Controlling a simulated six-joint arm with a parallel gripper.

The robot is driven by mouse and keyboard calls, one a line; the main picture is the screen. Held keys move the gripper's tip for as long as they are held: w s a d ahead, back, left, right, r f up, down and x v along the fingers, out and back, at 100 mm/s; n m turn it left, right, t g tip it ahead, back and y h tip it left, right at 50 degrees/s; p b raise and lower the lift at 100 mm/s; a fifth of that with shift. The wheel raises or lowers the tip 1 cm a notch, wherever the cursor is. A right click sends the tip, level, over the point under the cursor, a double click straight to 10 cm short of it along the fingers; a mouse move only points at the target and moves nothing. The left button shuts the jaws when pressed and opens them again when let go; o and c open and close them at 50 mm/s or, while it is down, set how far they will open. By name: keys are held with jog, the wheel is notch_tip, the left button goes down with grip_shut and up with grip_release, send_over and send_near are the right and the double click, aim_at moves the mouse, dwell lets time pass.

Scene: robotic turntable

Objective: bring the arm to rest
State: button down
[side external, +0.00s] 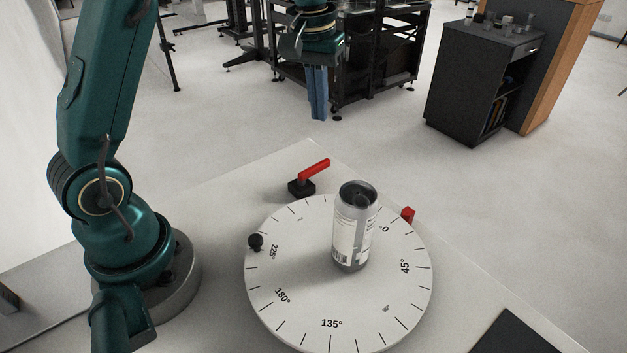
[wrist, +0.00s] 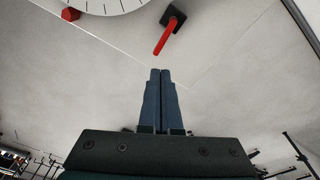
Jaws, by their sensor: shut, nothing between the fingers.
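My gripper (side external: 318,112) is at the top middle of the side external view, pointing down, high above and behind the turntable. Its blue fingers are together and empty; they also show shut in the wrist view (wrist: 160,74). The round white turntable (side external: 300,310) with degree marks lies on the table. A grey and white can (side external: 352,230) stands upright on it, clear of my gripper. Only the turntable's edge (wrist: 110,6) shows in the wrist view.
A red-handled lever (side external: 314,170) on a black block sits behind the turntable; it also shows in the wrist view (wrist: 164,38). A red block (side external: 407,214) and a black knob (side external: 255,241) are at the turntable's rim. A dark panel (side external: 510,335) lies at front right. Free space surrounds my gripper.

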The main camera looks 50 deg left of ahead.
jog(key=s+d+r+m+t, duration=0.25)
jog(key=s+d+r, duration=0.25)
jog(key=s+r, duration=0.3)
jog(key=s+d+f+m+t, duration=0.2)
jog(key=s+f, duration=0.4)
jog(key=s, duration=0.4)
jog(key=shift+f+m, duration=0.2)
jog(key=shift+m, duration=0.25)
